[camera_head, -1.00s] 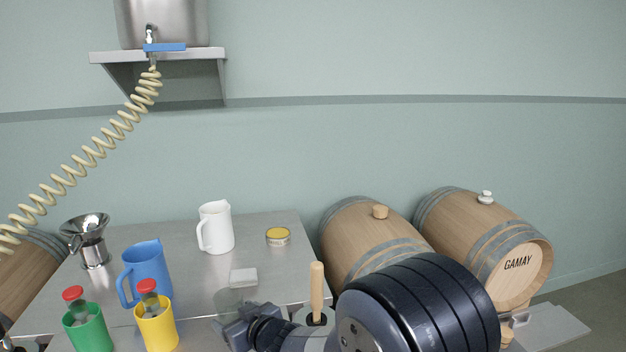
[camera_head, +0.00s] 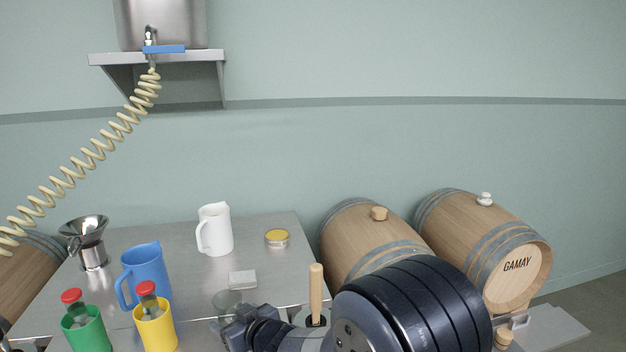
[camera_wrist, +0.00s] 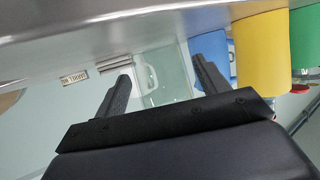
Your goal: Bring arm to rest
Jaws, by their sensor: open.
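My arm is folded low in front of the table in the head view, with my gripper (camera_head: 232,326) at the table's front edge. In the wrist view my gripper (camera_wrist: 160,88) has its two black fingers spread apart with nothing held between them. A clear glass (camera_head: 228,304) stands on the steel table (camera_head: 190,270) just behind the gripper in the head view; the gripper partly hides it. Beyond the fingers the wrist view shows a white pitcher (camera_wrist: 145,75).
A blue jug (camera_head: 147,275), yellow cup (camera_head: 157,327) and green cup (camera_head: 85,332) stand left of my gripper. A white block (camera_head: 242,280), white pitcher (camera_head: 214,230) and yellow-lidded tin (camera_head: 277,239) lie behind. A wooden handle (camera_head: 316,290) rises close by.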

